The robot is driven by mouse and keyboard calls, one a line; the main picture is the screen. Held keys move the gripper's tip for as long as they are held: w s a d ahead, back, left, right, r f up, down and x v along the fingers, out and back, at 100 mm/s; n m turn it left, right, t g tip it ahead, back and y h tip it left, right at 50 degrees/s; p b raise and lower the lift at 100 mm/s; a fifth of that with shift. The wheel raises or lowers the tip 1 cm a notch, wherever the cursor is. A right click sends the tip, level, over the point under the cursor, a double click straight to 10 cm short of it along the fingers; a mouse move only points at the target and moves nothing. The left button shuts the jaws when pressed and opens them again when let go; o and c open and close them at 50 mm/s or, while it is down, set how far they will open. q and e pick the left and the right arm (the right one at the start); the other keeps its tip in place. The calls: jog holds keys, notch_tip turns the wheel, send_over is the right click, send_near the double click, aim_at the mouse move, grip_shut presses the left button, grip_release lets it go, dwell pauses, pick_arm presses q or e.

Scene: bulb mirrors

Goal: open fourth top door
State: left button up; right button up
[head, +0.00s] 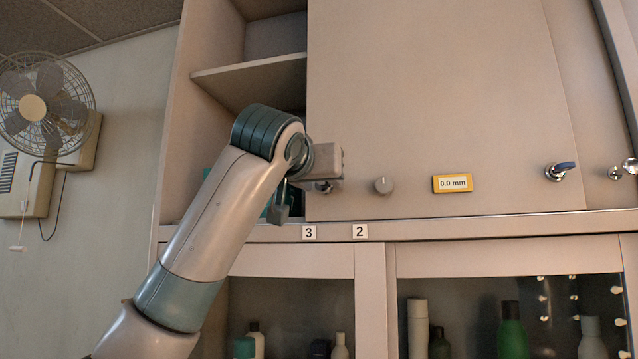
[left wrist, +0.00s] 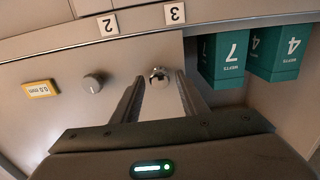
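A large beige upper door panel (head: 430,90) fills the middle of the head view; its left edge borders an open shelf compartment. A shiny round knob (left wrist: 158,77) is near this edge, and it shows partly behind my gripper in the head view (head: 324,187). My left gripper (left wrist: 160,82) is open, with a finger on either side of the knob; contact cannot be told. It also shows in the head view (head: 335,165), its fingers mostly hidden. No door is marked as the fourth. My right gripper is not in view.
Teal boxes (left wrist: 222,60) stand in the open compartment. Glass-fronted cabinets with bottles (head: 417,325) are below. A fan (head: 40,105) hangs left.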

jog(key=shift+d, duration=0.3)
pick_arm(q)
jog(key=shift+s, duration=0.15)
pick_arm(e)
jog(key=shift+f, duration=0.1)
pick_arm(q)
jog(key=shift+s+a+f+b, duration=0.1)
jog(key=shift+s+a+b, duration=0.2)
jog(key=shift+s+b, duration=0.25)
pick_arm(e)
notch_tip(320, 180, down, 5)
jog(key=b, duration=0.4)
pick_arm(q)
jog(key=b+v, duration=0.3)
jog(key=v, duration=1.3)
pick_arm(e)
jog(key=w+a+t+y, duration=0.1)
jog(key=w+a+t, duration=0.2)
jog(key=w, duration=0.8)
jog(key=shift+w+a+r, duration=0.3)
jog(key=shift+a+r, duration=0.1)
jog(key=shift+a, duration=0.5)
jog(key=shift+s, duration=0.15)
